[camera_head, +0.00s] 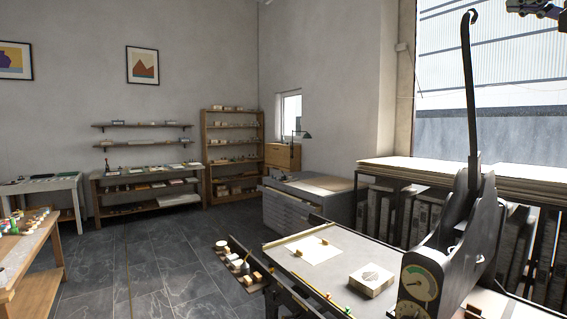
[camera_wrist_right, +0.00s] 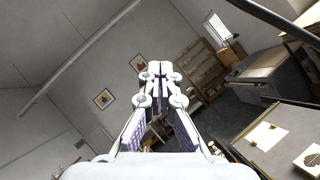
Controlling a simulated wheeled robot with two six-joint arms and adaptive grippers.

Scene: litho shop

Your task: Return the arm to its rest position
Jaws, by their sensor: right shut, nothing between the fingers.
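My right gripper (camera_wrist_right: 160,72) shows in the right wrist view, reaching up from the bottom edge. Its fingers come together at the tips, shut with nothing between them. It is raised in open air, with the walls and room furniture well behind it. In the head view a dark jointed part (camera_head: 535,8) is cut off by the top right corner; it looks like the end of my right arm. My left gripper is in neither view.
A dark press with a tall curved lever (camera_head: 468,90) and a green gauge (camera_head: 418,284) stands at the right. Beside it is a pale table (camera_head: 325,262) with a whitish block (camera_head: 371,280). A flat-file cabinet (camera_head: 290,215) stands behind. The dark tiled floor (camera_head: 150,265) is clear.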

